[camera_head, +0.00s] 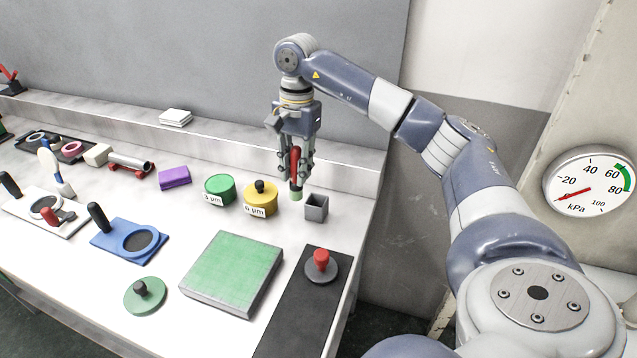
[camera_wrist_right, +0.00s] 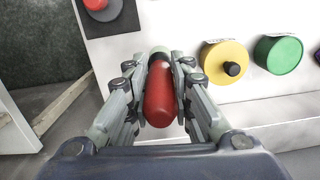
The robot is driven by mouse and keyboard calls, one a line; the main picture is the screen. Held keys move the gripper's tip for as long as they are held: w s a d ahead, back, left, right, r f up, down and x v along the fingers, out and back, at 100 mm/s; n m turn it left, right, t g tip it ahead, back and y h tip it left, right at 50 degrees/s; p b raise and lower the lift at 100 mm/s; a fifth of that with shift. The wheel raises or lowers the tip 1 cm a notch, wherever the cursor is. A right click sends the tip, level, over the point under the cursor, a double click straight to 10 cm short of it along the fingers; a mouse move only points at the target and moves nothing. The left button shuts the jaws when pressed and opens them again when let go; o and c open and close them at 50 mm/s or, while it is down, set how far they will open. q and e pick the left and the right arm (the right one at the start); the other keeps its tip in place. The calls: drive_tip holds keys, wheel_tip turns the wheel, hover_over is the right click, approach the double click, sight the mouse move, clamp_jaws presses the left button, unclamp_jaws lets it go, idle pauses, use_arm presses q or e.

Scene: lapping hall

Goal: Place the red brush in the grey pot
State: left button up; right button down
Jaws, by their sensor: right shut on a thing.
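The red brush (camera_head: 295,165) is held in my right gripper (camera_head: 296,172), roughly upright with its pale green tip pointing down. The wrist view also shows the red brush (camera_wrist_right: 160,95) between the fingers of my right gripper (camera_wrist_right: 159,75), which are shut on it. The grey pot (camera_head: 316,208) is a small square open container on the bench, just right of and below the brush tip in the head view. The brush appears above the bench and apart from the pot. The pot does not show clearly in the wrist view. My left gripper is not in view.
A yellow pot (camera_head: 260,200) with a black knob and a green pot (camera_head: 219,190) stand left of the brush. A green-topped plate (camera_head: 232,272) and a dark strip (camera_head: 290,325) with a red-knobbed weight (camera_head: 321,265) lie nearer. A ledge and wall run behind.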

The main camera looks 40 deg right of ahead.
drive_tip(key=w+d+m+h+b, duration=0.1)
drive_tip(key=d+m+b, duration=0.15)
drive_tip(key=d, duration=0.35)
drive_tip(key=shift+m, duration=0.55)
drive_tip(key=f, duration=0.7)
drive_tip(key=f+p, duration=0.1)
drive_tip(key=f, duration=0.2)
drive_tip(key=shift+d+f, duration=0.15)
drive_tip(key=shift+d, duration=0.2)
drive_tip(key=shift+f, duration=0.25)
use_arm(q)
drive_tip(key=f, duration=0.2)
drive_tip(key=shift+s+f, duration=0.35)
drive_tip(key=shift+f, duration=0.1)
use_arm(e)
drive_tip(key=shift+f, duration=0.15)
drive_tip(key=c, duration=1.4)
unclamp_jaws()
